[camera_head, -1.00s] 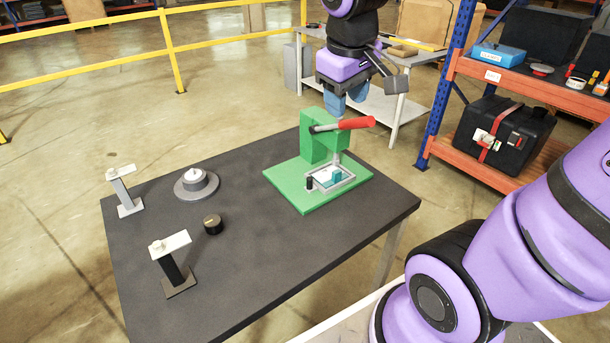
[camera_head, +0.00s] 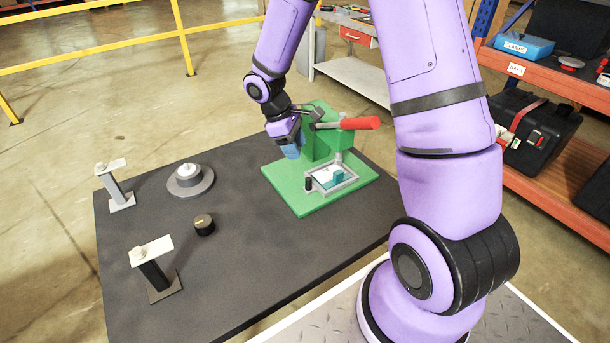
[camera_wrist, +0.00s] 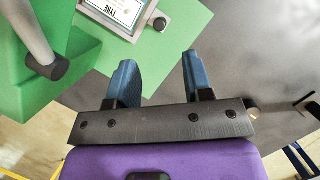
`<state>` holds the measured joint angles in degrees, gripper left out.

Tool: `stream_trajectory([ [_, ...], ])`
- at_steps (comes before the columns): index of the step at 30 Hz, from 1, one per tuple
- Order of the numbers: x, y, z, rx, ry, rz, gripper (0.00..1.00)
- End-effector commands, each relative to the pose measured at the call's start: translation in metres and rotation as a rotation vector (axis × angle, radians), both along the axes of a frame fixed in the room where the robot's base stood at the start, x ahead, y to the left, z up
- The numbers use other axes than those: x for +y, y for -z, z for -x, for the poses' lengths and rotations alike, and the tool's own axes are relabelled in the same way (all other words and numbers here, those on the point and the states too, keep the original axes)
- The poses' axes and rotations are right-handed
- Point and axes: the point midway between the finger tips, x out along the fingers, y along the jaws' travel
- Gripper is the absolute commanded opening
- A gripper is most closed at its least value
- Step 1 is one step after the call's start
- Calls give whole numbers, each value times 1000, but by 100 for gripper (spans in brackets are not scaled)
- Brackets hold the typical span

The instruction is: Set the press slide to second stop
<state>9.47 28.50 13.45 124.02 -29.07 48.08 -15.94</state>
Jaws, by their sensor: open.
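The green press (camera_head: 320,146) stands on its green base plate (camera_head: 298,204) at the far right part of the dark table. Its lever has a red handle (camera_head: 360,123) pointing right. Under the press head is a grey-framed slide tray (camera_head: 318,188) with a teal block (camera_head: 338,176) in it. A black knob (camera_head: 308,183) sits at the tray's left end; it also shows in the wrist view (camera_wrist: 159,23). My gripper (camera_head: 292,152) is open and empty, at the left side of the press. In the wrist view its blue fingers (camera_wrist: 160,75) are apart, with the press at upper left.
On the table stand a round grey dial (camera_head: 190,181), a small black knob (camera_head: 204,225) and two white-topped posts (camera_head: 118,185), (camera_head: 154,266). Open table lies left of the press. Orange shelving (camera_head: 545,160) is at right.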

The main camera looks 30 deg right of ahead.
Motion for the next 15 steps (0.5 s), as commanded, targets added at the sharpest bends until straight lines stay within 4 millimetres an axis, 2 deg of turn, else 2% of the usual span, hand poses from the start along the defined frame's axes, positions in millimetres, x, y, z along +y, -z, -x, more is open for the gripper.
stream_trajectory([
  [3, 1, 17, -2, 29, -24, -8, 46],
  [7, 0, 24, -2, 38, -34, -10, 46],
  [11, -4, 36, 1, 40, -32, -10, 46],
  [15, -10, 57, 8, 41, -32, -10, 46],
])
